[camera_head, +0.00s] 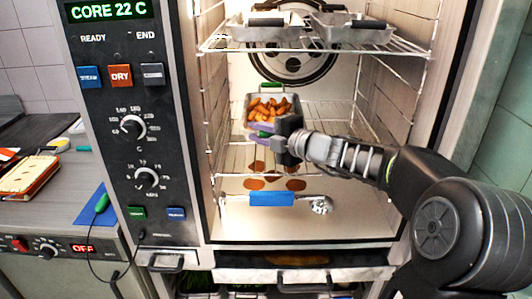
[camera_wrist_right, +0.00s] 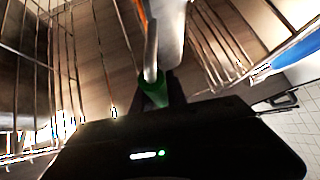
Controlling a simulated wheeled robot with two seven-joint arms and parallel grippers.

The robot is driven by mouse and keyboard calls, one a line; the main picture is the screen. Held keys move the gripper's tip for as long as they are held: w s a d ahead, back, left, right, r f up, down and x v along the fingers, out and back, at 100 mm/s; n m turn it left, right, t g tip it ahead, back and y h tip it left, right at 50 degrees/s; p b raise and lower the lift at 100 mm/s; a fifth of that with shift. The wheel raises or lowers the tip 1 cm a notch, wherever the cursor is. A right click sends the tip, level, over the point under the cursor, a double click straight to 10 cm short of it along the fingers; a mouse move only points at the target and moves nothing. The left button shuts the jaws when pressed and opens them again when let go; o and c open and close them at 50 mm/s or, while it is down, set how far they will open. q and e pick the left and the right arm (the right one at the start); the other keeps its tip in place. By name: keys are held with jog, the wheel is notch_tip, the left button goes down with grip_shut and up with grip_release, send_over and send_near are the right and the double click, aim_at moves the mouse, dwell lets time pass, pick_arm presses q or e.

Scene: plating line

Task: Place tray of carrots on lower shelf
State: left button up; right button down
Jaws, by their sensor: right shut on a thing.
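The tray of carrots (camera_head: 273,112) is inside the open oven, roughly level and full of orange carrots. My left gripper does not show.
The upper wire shelf (camera_head: 350,47) holds metal trays (camera_head: 352,30). A blue-handled utensil (camera_head: 272,199) lies low at the oven's front, with brown spots behind it. The control panel (camera_head: 130,130) borders the opening on the left. The lower rack's right side looks free.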

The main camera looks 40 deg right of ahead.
jog(key=shift+f, duration=0.4)
jog(key=shift+f+b, duration=0.5)
jog(key=shift+f, duration=1.95)
jog(key=c, duration=1.3)
grip_release()
jog(key=shift+f, duration=0.2)
jog(key=shift+r, duration=0.1)
jog(key=shift+s+r, duration=0.1)
jog(key=shift+s, duration=0.4)
jog(key=v, duration=1.1)
jog(key=shift+s, duration=0.1)
